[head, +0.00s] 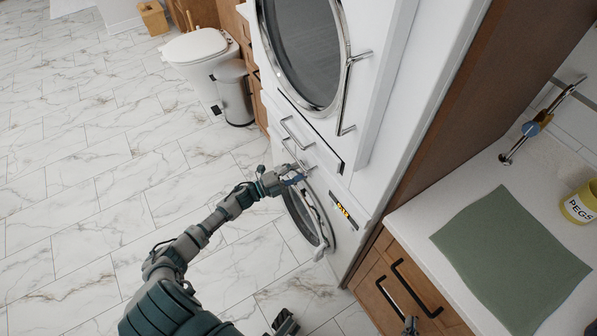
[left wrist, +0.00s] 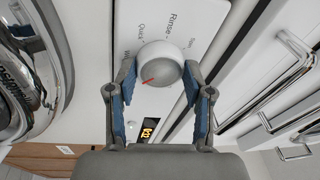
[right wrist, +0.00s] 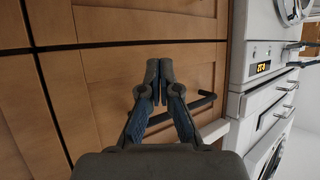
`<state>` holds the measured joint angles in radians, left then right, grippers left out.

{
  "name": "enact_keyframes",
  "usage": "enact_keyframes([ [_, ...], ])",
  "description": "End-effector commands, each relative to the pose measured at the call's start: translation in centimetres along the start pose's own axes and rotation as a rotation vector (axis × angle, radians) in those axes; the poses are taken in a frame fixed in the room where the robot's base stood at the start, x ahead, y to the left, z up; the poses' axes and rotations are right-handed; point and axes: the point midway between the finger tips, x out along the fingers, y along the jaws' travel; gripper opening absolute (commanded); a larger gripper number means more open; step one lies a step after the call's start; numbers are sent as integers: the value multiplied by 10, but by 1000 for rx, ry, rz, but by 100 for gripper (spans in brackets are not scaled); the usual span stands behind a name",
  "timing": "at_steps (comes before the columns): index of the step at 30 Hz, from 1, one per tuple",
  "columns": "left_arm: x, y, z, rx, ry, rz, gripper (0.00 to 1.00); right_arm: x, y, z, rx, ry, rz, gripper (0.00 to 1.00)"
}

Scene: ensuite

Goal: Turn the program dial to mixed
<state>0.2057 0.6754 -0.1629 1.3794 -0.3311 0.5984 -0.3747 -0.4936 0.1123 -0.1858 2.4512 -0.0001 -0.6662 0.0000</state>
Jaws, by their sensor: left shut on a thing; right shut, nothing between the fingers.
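The program dial (left wrist: 160,68) is a round white and grey knob with a red pointer mark on the washer's white panel. In the left wrist view the mark lies toward the lower left. Printed labels, including "Rinse" and "Quick", surround the dial; some are cut off or covered, and I cannot read "mixed". My left gripper (left wrist: 160,92) is shut on the dial, one blue-padded finger on each side. In the head view the left gripper (head: 290,179) is at the washer panel and hides the dial. My right gripper (right wrist: 158,82) is shut and empty before a wooden cabinet.
An amber display (head: 342,209) sits beside the dial on the panel. The washer door (head: 305,218) is below, and a larger round door (head: 305,50) is above. Bar handles (left wrist: 290,85) stick out near the left gripper. A black cabinet handle (right wrist: 205,100) is close to the right gripper.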

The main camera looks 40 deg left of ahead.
Motion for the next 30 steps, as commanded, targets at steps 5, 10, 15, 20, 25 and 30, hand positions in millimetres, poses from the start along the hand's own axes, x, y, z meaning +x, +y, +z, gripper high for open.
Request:
enact_keyframes([
  [5, -3, 9, 0, 10, -3, 17, 16, 0, 0, 1, 1, 1, -1, 0],
  [10, -3, 9, 0, 10, -3, 17, 16, 0, 0, 1, 1, 1, -1, 0],
  [15, -3, 9, 0, 9, -3, 18, 59, 0, -1, 2, 1, 1, -1, 0],
  [20, -2, 6, 0, 10, -1, 13, 77, 0, -1, 2, 1, 0, -1, 0],
  [25, -2, 3, -1, 11, 0, 8, 77, 0, -1, 2, 0, -1, -2, 0],
  [30, -11, 3, -1, 11, 0, 9, 77, -2, 0, 2, 0, 0, -2, 0],
])
